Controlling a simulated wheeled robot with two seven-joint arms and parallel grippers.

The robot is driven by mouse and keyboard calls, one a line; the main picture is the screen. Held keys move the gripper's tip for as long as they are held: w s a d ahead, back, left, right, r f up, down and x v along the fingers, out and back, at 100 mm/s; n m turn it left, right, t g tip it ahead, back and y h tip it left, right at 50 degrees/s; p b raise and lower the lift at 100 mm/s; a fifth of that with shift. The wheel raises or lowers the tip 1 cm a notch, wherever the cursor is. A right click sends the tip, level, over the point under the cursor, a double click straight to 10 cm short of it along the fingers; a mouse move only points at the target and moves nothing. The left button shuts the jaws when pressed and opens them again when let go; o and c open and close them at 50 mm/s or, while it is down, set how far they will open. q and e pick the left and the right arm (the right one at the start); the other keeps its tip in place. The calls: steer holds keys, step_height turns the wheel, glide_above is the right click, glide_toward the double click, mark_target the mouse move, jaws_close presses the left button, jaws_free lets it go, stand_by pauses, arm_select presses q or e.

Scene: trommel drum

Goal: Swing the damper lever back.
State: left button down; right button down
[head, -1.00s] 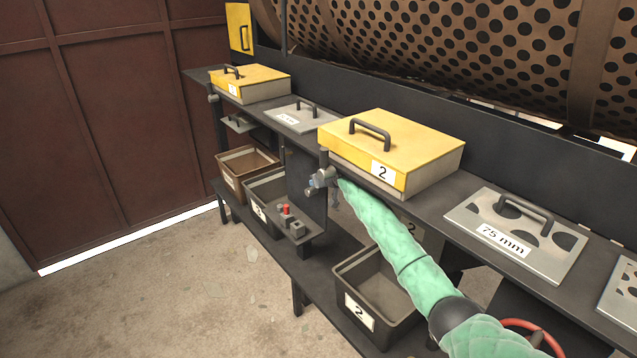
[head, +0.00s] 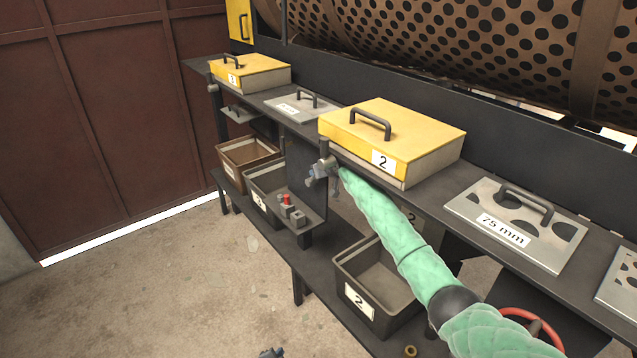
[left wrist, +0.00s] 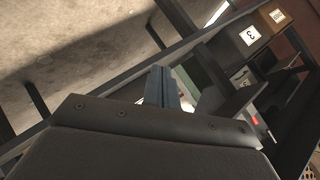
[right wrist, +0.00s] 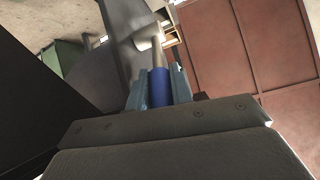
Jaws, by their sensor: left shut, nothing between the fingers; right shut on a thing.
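My right gripper (right wrist: 158,92) is shut on this grip. In the head view my green-sleeved right arm reaches up to the lever from the lower right and hides part of it. My left gripper (left wrist: 162,86) is shut and empty; its tip just shows at the bottom edge of the head view (head: 270,353), low and away from the lever.
A dark bench carries another yellow box (head: 250,75) and a 75 mm screen plate (head: 470,208). Below are bins, one labelled 2 (head: 390,328), and a small shelf with a red button (head: 287,199). The perforated drum (head: 470,40) is behind. Floor at left is clear.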

steer(key=shift+r, duration=0.1)
arm_select(q)
steer(key=w+d+r+m+t+h, duration=0.25)
steer(key=w+d+r+m, duration=0.2)
steer(key=w+r, duration=0.65)
steer(key=w+d+r+m+t+h, duration=0.2)
steer(key=w+d+r+m+t, duration=0.25)
steer(key=r, duration=1.35)
steer(key=w+d+r+m+t+h, duration=0.1)
steer(key=w+d+r+m+h, duration=0.15)
steer(key=w+r+m, duration=0.85)
steer(key=w+d+r+n, duration=0.3)
steer(key=w+r+n, duration=0.1)
steer(key=w+r, duration=0.5)
steer(key=shift+w+d+n, duration=0.2)
steer(key=shift+n, duration=0.1)
